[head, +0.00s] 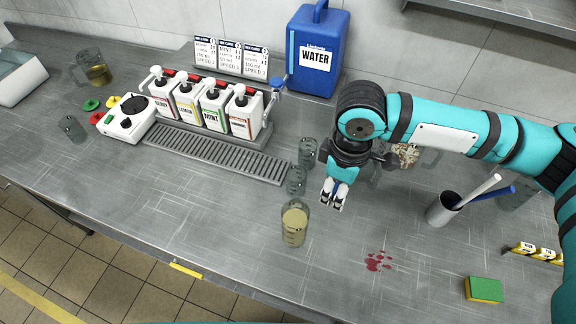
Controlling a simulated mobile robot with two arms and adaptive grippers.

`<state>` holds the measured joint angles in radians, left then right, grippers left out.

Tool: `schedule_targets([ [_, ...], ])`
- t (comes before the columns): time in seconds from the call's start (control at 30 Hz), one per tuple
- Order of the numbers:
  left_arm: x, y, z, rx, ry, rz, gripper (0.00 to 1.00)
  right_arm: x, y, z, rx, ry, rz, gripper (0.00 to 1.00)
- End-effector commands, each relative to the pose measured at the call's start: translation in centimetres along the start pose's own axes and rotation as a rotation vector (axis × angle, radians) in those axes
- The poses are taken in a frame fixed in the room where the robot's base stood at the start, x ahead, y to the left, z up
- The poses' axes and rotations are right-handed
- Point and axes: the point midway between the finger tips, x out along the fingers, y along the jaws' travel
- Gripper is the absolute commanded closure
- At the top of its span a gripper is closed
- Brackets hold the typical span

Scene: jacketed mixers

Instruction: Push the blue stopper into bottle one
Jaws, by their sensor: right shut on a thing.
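My right gripper (335,194) points down over the middle of the bench. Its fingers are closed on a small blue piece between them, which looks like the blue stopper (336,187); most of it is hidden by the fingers. Just left of the gripper stands a clear vessel with pale yellow liquid (294,228), apart from the fingertips in the picture. Behind it are two empty clear vessels, one nearer (296,180) and one farther (308,150). No number shows, so I cannot tell which is bottle one. My left gripper is out of view.
A rack of pump bottles (212,105) stands behind a drain grate (215,152), with a blue water canister (316,55) beyond. A cup of stirrers (443,208) and a sponge (484,289) are at right. Green, red and yellow discs lie near a white device (127,118).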

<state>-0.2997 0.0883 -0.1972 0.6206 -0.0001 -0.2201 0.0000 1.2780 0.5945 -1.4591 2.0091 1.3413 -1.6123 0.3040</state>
Motion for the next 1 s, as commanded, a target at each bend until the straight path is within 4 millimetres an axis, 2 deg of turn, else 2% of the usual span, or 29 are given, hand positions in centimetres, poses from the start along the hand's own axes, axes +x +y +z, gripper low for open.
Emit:
schedule_targets([
  [0.03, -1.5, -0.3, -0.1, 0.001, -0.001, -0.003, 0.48, -1.1, -0.6, -1.6, -0.144, -0.003, -0.001, 0.80],
  [0.2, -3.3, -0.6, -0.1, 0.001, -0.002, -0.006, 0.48, -1.7, -2.3, -5.6, -0.587, -0.006, 0.006, 0.80],
  [0.4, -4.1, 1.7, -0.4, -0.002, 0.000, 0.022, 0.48, -1.9, -3.5, -7.8, -0.862, -0.011, 0.015, 0.80],
  [0.53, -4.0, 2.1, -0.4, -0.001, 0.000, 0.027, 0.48, -1.6, -3.6, -8.2, -0.909, -0.012, 0.016, 0.80],
  [0.67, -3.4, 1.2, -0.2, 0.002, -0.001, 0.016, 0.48, -1.1, -3.6, -8.2, -0.911, -0.012, 0.016, 0.80],
  [0.8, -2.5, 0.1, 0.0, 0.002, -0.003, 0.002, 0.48, -0.3, -3.6, -8.1, -0.910, -0.012, 0.016, 0.80],
  [1.0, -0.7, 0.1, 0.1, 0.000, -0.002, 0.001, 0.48, 1.2, -3.5, -8.1, -0.908, -0.012, 0.016, 0.80],
])
